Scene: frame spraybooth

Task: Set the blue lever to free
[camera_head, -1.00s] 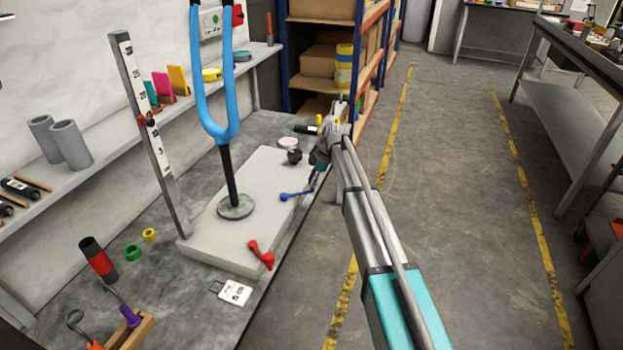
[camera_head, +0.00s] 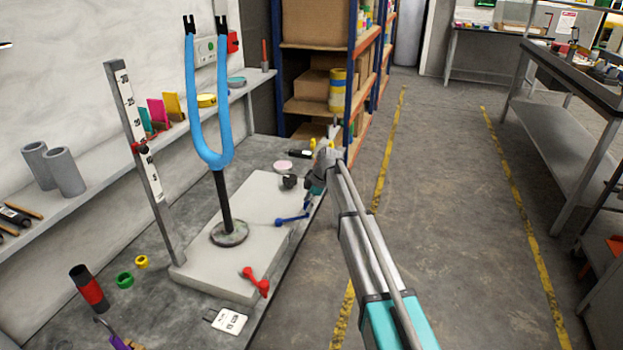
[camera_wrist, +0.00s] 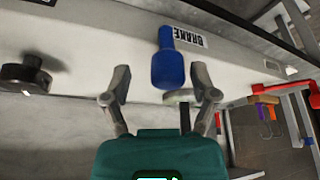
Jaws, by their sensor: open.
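The blue lever (camera_head: 291,220) sticks out sideways at the right side of the pale block (camera_head: 200,274). In the wrist view its blue grip (camera_wrist: 168,68) points toward my gripper (camera_wrist: 160,82), beside a white label reading BRAKE (camera_wrist: 190,38). My gripper is open. Its two fingers stand on either side of the blue grip, with a gap on both sides, and do not appear to touch it. In the head view my gripper (camera_head: 308,202) is close to the lever's tip. No "free" marking is readable.
A red lever (camera_head: 255,281) sits at the block's front edge. A black knob (camera_head: 289,181) is behind the blue lever. A blue fork (camera_head: 191,110) stands upright on the block, beside a measuring post (camera_head: 137,130). The floor (camera_head: 430,250) to the right is clear.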

